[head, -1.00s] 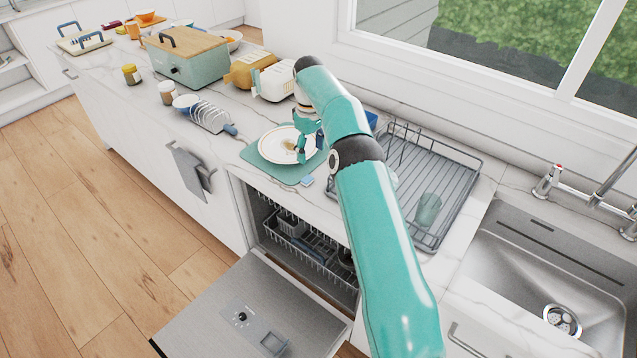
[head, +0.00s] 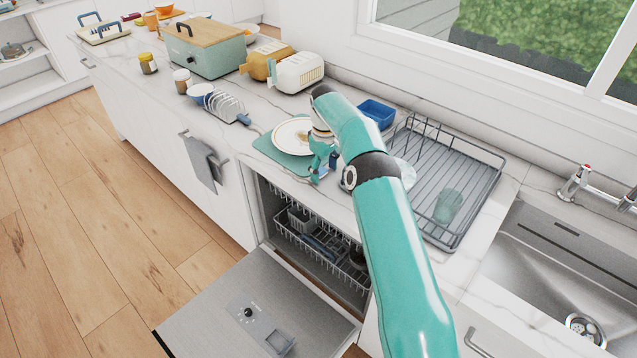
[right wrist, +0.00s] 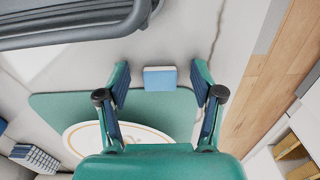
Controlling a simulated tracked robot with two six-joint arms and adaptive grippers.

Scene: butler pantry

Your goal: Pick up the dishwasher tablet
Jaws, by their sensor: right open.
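The dishwasher tablet (right wrist: 160,78) is a small block with a blue top and a whitish side. In the right wrist view it lies at the edge of the green mat (right wrist: 60,103), between the tips of my right gripper (right wrist: 161,73). The two fingers are spread, with a gap on each side of the tablet. In the head view my right gripper (head: 319,168) is over the front right corner of the mat (head: 273,151), and the tablet is hard to make out beside it. My left gripper is out of view.
A white plate (head: 284,133) with food marks lies on the mat. A dark dish rack (head: 470,172) with a greenish glass (head: 448,206) stands to the right, with a blue tub (head: 377,112) behind. The dishwasher door (head: 245,310) hangs open below the counter.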

